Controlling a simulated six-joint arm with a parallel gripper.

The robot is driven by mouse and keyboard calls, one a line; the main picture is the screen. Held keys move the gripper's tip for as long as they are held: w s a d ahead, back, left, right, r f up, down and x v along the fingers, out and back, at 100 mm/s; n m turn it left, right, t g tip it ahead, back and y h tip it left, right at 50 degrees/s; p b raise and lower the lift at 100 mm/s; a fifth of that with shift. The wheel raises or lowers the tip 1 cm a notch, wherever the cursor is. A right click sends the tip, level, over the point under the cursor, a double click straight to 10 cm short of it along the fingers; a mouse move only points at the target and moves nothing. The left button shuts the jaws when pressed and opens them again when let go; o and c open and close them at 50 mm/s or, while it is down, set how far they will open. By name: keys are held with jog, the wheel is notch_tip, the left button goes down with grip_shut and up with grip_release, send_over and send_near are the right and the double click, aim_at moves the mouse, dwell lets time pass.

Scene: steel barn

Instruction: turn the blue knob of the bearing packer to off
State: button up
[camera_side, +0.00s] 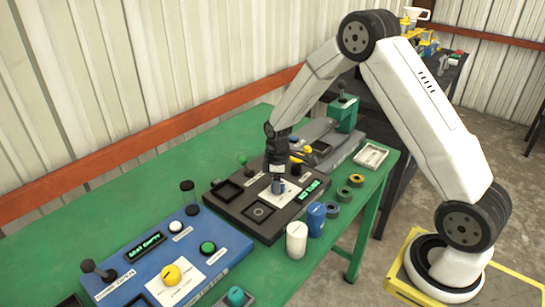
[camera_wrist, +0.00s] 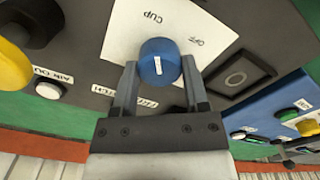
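The blue knob (camera_wrist: 160,62) sits on a white label card (camera_wrist: 205,25) lettered CUP and OFF, with a white mark on its top running roughly up and down in the wrist view. It also shows small in the side view (camera_side: 278,187), just under my gripper (camera_side: 278,172). The knob is on a dark panel (camera_side: 240,213), which I take to be the bearing packer. In the wrist view my gripper (camera_wrist: 160,68) has one finger on each side of the knob, with narrow gaps at the fingertips. It looks open; contact cannot be told.
A blue panel (camera_side: 225,260) with a yellow knob (camera_side: 171,275) stands at the left. A white cylinder (camera_side: 297,240), a blue can (camera_side: 316,218) and several dark rings stand along the right table edge. A yellow knob (camera_wrist: 12,65) is near in the wrist view. The green table (camera_side: 130,205) is clear behind.

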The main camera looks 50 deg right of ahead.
grip_shut()
jog(key=shift+m, duration=0.4)
jog(key=m, duration=1.3)
jog(key=shift+d, duration=0.1)
dwell(0.3)
jog(key=o, duration=0.8)
grip_release()
jog(key=shift+r, duration=0.1)
